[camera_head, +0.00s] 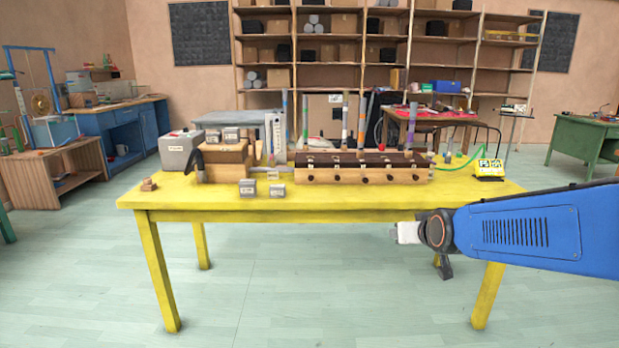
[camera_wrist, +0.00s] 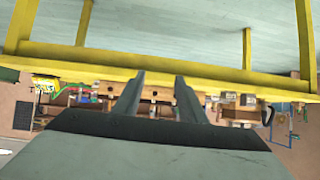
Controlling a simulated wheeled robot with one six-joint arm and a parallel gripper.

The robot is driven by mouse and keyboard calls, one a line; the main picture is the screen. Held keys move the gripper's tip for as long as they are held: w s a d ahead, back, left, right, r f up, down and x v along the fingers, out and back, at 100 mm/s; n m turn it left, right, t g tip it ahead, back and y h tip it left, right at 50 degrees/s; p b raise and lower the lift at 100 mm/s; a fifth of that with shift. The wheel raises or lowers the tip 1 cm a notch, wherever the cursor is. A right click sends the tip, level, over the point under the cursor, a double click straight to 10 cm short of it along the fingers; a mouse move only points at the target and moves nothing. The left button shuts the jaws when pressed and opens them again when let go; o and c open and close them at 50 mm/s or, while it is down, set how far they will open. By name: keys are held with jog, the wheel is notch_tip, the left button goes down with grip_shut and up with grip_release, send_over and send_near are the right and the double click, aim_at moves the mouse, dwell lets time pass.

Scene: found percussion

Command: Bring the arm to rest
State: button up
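My blue arm reaches in from the right in the head view, and its end (camera_head: 408,232) hangs in front of the yellow table's (camera_head: 330,203) front edge, apart from the objects on it. The fingers are hard to make out there. In the wrist view my gripper (camera_wrist: 160,75) shows two dark fingers spread apart with nothing held between them. The table's yellow edge and the wooden rack show beyond the fingers, with the picture upside down.
On the table stand a long wooden rack (camera_head: 360,176) with upright tubes, a wooden box (camera_head: 224,166), small grey blocks (camera_head: 248,188), a grey box (camera_head: 178,152) and a yellow device (camera_head: 489,169). Shelves (camera_head: 350,75) line the back. The floor before the table is clear.

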jog(key=s+d+f+g, duration=0.1)
jog(key=s+f+g, duration=0.2)
jog(key=s, duration=1.3)
jog(key=s+d+f+g, duration=0.2)
jog(key=s+g, duration=0.1)
jog(key=s, duration=1.3)
jog(key=shift+s+d+f+g+h, duration=0.2)
jog(key=shift+s+f+g+h, duration=0.15)
jog(key=shift+f+g+h, duration=0.05)
